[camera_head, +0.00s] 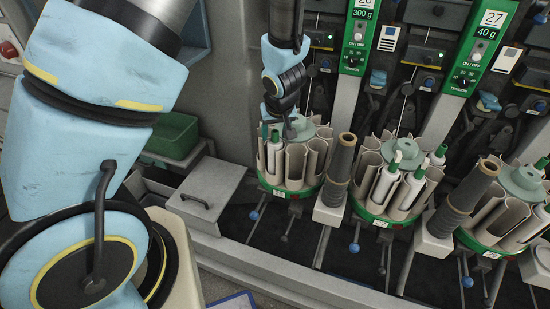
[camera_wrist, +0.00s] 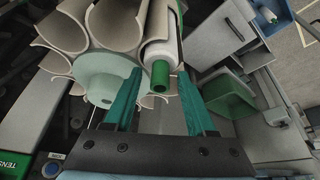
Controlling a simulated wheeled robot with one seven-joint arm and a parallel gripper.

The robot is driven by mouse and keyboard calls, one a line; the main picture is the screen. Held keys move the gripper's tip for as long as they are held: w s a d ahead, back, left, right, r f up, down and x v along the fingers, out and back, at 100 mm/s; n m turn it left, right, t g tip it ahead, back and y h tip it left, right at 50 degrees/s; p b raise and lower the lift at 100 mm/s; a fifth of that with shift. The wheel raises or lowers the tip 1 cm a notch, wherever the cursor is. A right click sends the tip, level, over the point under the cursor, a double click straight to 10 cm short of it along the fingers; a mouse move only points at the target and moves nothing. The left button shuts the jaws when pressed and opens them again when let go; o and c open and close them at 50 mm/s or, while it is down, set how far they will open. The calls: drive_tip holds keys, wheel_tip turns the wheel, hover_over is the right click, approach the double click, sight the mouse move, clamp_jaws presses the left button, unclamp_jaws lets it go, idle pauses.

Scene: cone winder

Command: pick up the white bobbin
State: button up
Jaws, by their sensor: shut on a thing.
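The white bobbin (camera_wrist: 162,50) with a green tip shows in the wrist view between the two teal fingers of my gripper (camera_wrist: 159,76). My gripper is shut on it near its green end. The bobbin is beside the beige curved pockets of a round magazine (camera_wrist: 62,25); its far end is hidden. In the head view my gripper (camera_head: 289,128) points down over the left magazine (camera_head: 287,185), which has a green base ring. A white bobbin with a green tip (camera_head: 274,150) stands at that magazine's front left; my gripper partly covers the area.
A middle magazine (camera_head: 378,214) holds several white bobbins, and another magazine (camera_head: 500,240) is at the right. Dark ribbed posts (camera_head: 340,165) stand between them. A green bin (camera_head: 172,135) and a grey handled box (camera_head: 206,190) are to the left.

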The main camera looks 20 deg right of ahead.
drive_tip(key=shift+c, duration=1.3)
